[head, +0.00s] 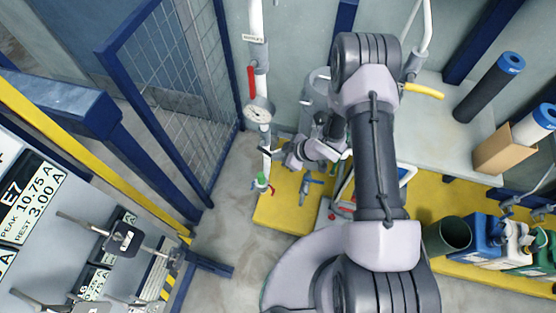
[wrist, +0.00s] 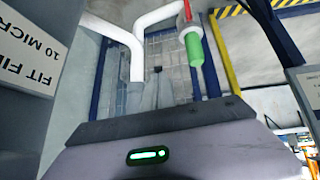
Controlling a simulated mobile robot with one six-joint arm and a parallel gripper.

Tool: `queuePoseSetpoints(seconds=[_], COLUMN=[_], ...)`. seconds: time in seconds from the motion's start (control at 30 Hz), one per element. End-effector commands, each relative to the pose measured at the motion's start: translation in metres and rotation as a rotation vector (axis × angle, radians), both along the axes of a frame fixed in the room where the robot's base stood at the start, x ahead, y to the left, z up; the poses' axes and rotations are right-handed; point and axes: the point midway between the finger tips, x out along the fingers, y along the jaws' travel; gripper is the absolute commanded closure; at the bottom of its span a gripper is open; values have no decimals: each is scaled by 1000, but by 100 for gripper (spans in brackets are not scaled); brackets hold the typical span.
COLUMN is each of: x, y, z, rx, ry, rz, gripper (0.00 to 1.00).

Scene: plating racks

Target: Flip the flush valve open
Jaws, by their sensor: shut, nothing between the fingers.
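A white vertical pipe (head: 256,20) at the centre left carries a red lever (head: 252,82) lying along it and a round gauge (head: 258,112) below. At its lower end is a green fitting (head: 261,180) with red parts. A green cylinder (wrist: 193,48) with red parts shows near white pipes in the wrist view. No readable label tells me which part is the flush valve. My gripper (head: 266,152) is shut and empty, beside the pipe, below the gauge and above the green fitting. Contact with the pipe cannot be made out. The wrist view shows my gripper body at the bottom.
A blue-framed mesh panel (head: 185,90) stands left of the pipe. A teal-handled valve (head: 307,184) is over the yellow platform (head: 275,211). A yellow handle (head: 424,90) sits to the right. A dark green bin (head: 447,236) and blue jugs stand lower right. A sign (wrist: 38,45) fills the wrist view's left.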

Motion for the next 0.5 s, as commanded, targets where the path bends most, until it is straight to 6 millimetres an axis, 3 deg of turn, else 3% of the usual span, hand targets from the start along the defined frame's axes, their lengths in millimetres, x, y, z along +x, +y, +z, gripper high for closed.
queuePoseSetpoints(seconds=[0.5], x=[12], y=[10], z=[-32], rx=[-2], ry=[2], rz=[0], gripper=[100])
